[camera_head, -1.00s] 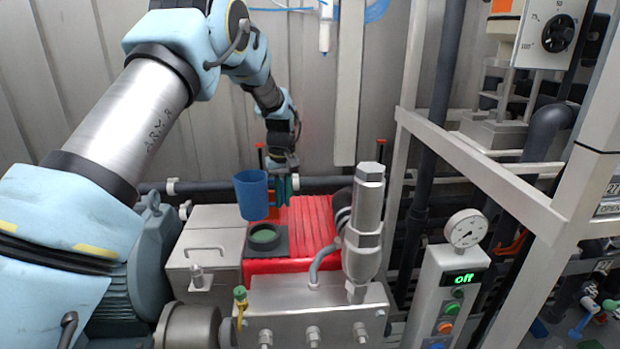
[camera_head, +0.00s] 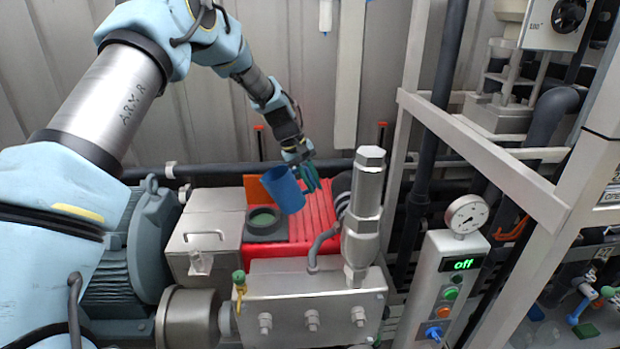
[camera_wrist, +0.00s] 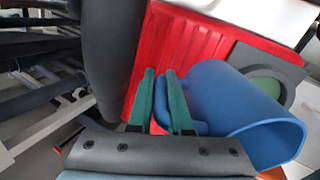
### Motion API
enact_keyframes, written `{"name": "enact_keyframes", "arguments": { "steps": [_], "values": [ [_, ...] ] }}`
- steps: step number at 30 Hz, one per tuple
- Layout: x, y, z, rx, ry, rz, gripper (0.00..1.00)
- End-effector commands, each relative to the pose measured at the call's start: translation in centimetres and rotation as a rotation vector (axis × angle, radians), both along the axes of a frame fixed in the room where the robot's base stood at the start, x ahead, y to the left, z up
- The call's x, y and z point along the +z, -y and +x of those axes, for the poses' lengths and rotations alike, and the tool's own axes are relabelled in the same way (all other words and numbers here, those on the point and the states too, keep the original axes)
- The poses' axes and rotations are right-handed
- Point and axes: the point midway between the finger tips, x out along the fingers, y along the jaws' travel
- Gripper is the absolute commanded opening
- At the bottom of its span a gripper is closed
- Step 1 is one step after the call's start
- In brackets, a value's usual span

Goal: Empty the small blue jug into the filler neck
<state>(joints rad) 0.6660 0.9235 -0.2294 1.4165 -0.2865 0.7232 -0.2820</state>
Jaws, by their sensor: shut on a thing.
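The small blue jug (camera_head: 284,190) is held above the red ribbed block (camera_head: 312,215), tilted in the head view. My gripper (camera_head: 309,177) is shut on the jug's handle, on the jug's right side. In the wrist view the green fingers (camera_wrist: 168,105) close around the handle of the blue jug (camera_wrist: 235,105). The filler neck (camera_head: 263,220), a dark round collar with green inside, sits left of and below the jug. It also shows in the wrist view (camera_wrist: 285,68), partly hidden behind the jug.
A metal box (camera_head: 205,240) stands left of the neck. A tall metal valve (camera_head: 363,215) with a grey hose rises right and in front. The control post with an "off" display (camera_head: 463,264) and a pipe frame are at the right. An orange plate (camera_head: 252,190) stands behind the neck.

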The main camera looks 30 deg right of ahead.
Motion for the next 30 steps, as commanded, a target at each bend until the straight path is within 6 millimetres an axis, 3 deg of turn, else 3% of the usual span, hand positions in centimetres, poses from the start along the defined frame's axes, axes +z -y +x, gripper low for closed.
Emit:
{"name": "enact_keyframes", "arguments": {
  "steps": [6,30],
  "values": [
    [-0.88,0.02,0.12,0.005,-0.056,-0.101,0.0],
    [-1.26,-0.78,0.55,0.003,-0.246,-0.449,0.0]
  ]
}}
